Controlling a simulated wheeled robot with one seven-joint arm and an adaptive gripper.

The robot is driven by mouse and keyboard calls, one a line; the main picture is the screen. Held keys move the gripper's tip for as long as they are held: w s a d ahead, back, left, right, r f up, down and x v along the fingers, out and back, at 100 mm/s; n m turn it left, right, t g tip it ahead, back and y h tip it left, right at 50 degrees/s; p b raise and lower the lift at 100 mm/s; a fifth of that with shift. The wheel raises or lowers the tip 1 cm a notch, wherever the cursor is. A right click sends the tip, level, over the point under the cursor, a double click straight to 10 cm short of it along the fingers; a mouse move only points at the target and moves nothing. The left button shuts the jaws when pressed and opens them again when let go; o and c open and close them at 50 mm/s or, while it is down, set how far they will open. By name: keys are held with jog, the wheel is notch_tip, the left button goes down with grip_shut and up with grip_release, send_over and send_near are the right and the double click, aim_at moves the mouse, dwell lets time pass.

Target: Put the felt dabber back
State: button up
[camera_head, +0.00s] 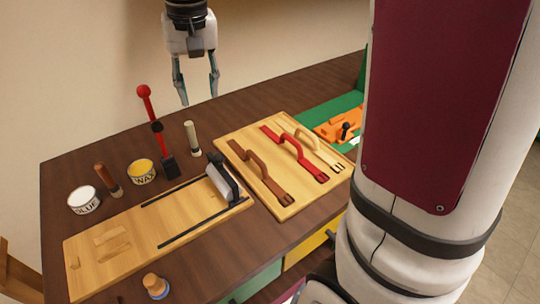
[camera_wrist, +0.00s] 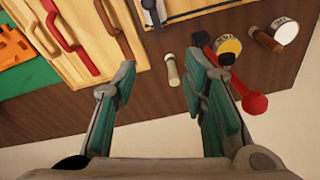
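No item is plainly marked as the felt dabber. A pale cylinder (camera_head: 192,138) with a dark-banded end stands behind the boards; it also shows in the wrist view (camera_wrist: 172,70). A brown-handled tool (camera_head: 108,180) stands between the glue and wax tins, and also shows in the wrist view (camera_wrist: 267,41). A small piece with a wooden top and bluish base (camera_head: 155,286) is at the near edge. I cannot tell which is the dabber. My gripper (camera_head: 197,103) is open and empty, above the table's far edge; its spread fingers also show in the wrist view (camera_wrist: 158,80).
A glue tin (camera_head: 84,209) and wax tin (camera_head: 142,180) stand at the left. A tall red-handled tool (camera_head: 169,167) rises beside the wax. A board with a roller (camera_head: 222,182) lies in front. Another board (camera_head: 243,152) holds straps. A green mat (camera_head: 335,108) carries an orange piece.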

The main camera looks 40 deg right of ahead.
jog(key=s+f+n+t, duration=0.1)
jog(key=s+n+t, duration=0.1)
jog(key=s, duration=2.2)
jog(key=shift+s+n+t, duration=0.15)
jog(key=shift+n+t, duration=0.15)
jog(key=shift+n, duration=0.4)
jog(key=shift+r, duration=0.1)
